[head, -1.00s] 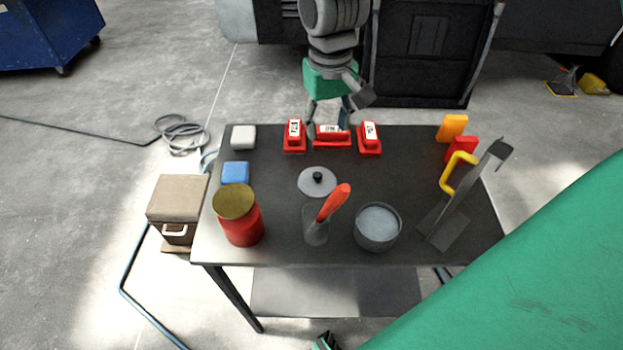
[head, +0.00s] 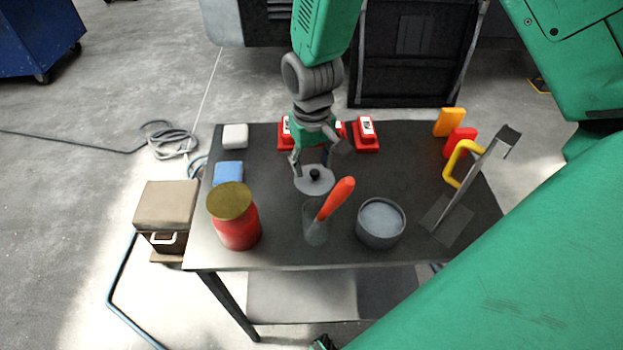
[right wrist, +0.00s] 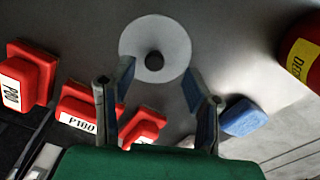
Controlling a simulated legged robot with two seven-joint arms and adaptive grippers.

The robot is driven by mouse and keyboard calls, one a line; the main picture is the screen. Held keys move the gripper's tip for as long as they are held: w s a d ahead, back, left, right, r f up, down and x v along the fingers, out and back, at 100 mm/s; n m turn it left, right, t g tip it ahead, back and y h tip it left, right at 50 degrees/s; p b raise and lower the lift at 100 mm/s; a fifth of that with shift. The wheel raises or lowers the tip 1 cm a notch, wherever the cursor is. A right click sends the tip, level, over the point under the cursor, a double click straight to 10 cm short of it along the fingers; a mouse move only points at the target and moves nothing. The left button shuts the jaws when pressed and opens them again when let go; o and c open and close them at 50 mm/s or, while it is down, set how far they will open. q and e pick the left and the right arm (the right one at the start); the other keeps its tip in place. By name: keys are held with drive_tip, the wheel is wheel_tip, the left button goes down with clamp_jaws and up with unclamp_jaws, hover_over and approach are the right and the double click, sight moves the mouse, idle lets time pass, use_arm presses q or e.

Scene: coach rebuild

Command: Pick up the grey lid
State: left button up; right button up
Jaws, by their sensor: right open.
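The grey lid (head: 314,180) is a flat disc with a black knob, lying on the dark table. In the right wrist view the lid (right wrist: 155,48) lies just beyond my fingertips, its knob roughly in line with the gap between them. My right gripper (head: 312,168) is open and empty, at the lid's far side in the head view; it also shows in the right wrist view (right wrist: 157,82). I cannot tell its exact height above the lid. My left gripper is not clearly in view.
Red labelled blocks (head: 366,135) lie behind the gripper. Blue (head: 228,173) and white (head: 235,136) blocks sit left.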

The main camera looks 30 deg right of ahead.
sight(312, 173)
wheel_tip(312, 173, down, 4)
drive_tip(key=shift+d+r, duration=0.15)
drive_tip(key=shift+s+d, duration=0.1)
drive_tip(key=shift+d, duration=0.5)
drive_tip(key=shift+c, duration=0.4)
drive_tip(key=c, duration=0.6)
drive_tip(key=shift+a, duration=0.25)
clamp_jaws()
drive_tip(key=shift+a, duration=0.45)
